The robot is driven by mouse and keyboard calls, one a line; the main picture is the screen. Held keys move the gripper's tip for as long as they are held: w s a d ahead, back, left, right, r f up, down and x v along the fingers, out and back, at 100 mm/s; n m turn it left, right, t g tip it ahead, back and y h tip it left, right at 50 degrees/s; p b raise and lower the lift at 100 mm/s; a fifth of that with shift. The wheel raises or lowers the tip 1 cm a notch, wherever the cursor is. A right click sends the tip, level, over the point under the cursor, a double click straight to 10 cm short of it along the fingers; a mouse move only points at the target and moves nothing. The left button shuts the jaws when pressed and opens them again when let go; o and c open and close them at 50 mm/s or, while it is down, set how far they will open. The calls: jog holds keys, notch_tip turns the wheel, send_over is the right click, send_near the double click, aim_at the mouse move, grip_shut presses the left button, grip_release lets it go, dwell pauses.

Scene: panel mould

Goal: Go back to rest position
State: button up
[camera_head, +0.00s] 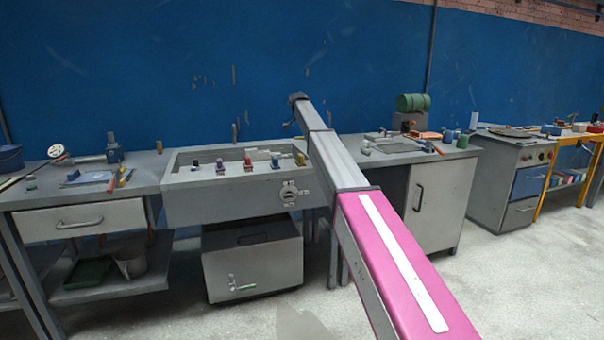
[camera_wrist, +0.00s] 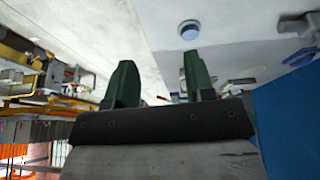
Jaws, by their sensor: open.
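My gripper (camera_wrist: 158,62) shows in the wrist view as two dark green fingers standing well apart, with nothing held between them. In the head view my pink and grey arm runs from the lower right up toward the blue wall. Its dark far end is above the back of the grey panel box; the fingers cannot be made out there.
A workbench with a drawer (camera_head: 80,220) stands left, a grey cabinet (camera_head: 440,205) right, with a green cylinder (camera_head: 413,103) above it. Farther right are a drawer unit (camera_head: 510,180) and a yellow-framed shelf (camera_head: 567,178). A blue wall (camera_head: 180,70) closes the back. Floor (camera_head: 490,270) is clear in front.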

jog(key=s+d+f+n+y, duration=0.1)
jog(key=s+d+f+n, duration=0.35)
jog(key=s+f, duration=1)
jog(key=s+d+f+n+y, duration=0.1)
jog(key=s+d+f+n, duration=0.35)
jog(key=s+f, duration=0.95)
jog(key=s+d+f+n, duration=0.1)
jog(key=s+f, duration=0.3)
jog(key=s, duration=0.6)
jog(key=s+d+f+n+y, duration=0.1)
jog(key=s+f, duration=0.4)
jog(key=s, duration=0.6)
jog(key=s+d+f+n+g+y, duration=0.1)
jog(key=s+d+f+n, duration=0.2)
jog(key=s, duration=0.7)
notch_tip(320, 180, down, 2)
jog(key=shift+s+d+f, duration=0.1)
jog(key=shift+s+d, duration=0.25)
jog(key=shift+s, duration=0.05)
